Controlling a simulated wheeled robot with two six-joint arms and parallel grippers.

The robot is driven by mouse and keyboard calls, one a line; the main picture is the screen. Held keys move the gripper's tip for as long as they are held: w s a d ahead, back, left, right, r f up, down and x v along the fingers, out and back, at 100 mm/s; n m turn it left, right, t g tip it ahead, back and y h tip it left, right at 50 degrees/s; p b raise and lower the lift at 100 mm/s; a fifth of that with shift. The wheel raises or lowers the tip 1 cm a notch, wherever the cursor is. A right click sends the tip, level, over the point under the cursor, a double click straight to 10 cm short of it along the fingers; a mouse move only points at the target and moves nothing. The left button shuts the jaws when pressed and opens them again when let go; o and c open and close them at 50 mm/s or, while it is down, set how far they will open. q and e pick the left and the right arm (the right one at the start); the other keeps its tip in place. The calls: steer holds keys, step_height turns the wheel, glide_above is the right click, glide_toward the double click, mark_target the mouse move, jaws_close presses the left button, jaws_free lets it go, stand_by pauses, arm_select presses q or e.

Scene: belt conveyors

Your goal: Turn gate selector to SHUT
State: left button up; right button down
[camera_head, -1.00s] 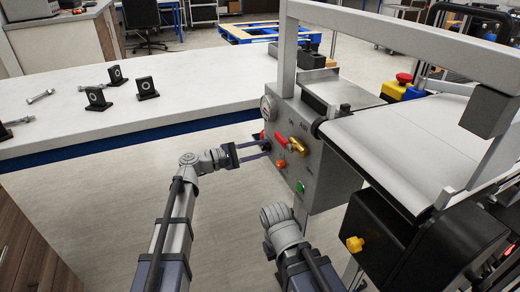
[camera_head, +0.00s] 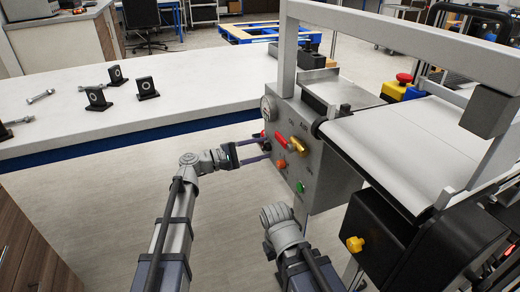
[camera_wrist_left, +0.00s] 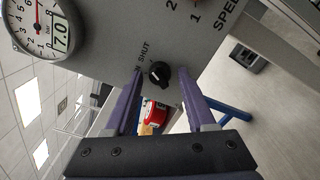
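The gate selector is a small black knob with a light pointer mark (camera_wrist_left: 158,73), on a grey panel beside the printed word SHUT (camera_wrist_left: 143,50) in the left wrist view. In the head view it is small and dark near my fingertips on the panel front (camera_head: 312,158). My left gripper (camera_head: 266,148) is open, with its fingers pointing at the panel. In the left wrist view its two purple fingers (camera_wrist_left: 160,76) lie on either side of the knob, with visible gaps. I cannot tell how deep they reach around it. My right arm shows low centre; its gripper is not visible.
A gauge (camera_wrist_left: 38,28) is on the panel. A red labelled object (camera_wrist_left: 155,113) shows between the fingers. A white bench (camera_head: 190,100) stands left.

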arm_select(q)
steer(key=shift+o, duration=0.5)
steer(key=v, duration=0.7)
steer(key=shift+a, duration=0.4)
steer(key=shift+s, duration=0.15)
